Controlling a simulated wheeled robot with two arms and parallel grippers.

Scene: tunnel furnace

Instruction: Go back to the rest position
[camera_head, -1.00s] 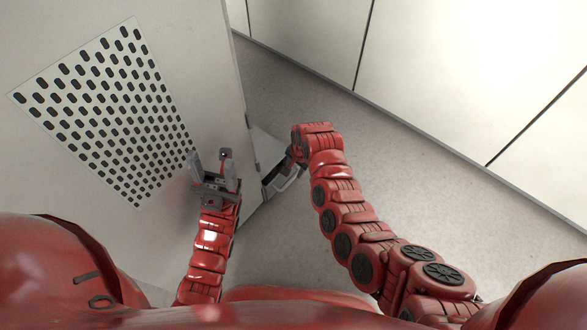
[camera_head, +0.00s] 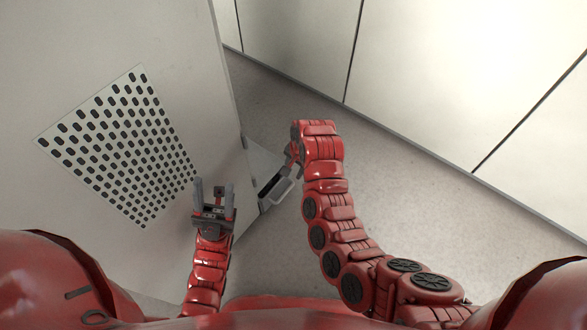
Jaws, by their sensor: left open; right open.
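My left gripper (camera_head: 214,190) is open and empty, its two grey fingers pointing up in the picture. It is in front of the pale panel (camera_head: 120,35), near the lower right of the perforated plate (camera_head: 122,150). I cannot tell whether it touches the panel. My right arm (camera_head: 330,190) reaches up from the lower right and bends over at its top. My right gripper (camera_head: 274,192) points left and down from that bend, close to the panel's right edge. It is open, and part of it is hidden behind the wrist.
A row of pale wall panels (camera_head: 430,80) with dark seams runs from the top to the right edge. Bare grey floor (camera_head: 430,195) lies between them and my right arm. The perforated panel blocks the left side.

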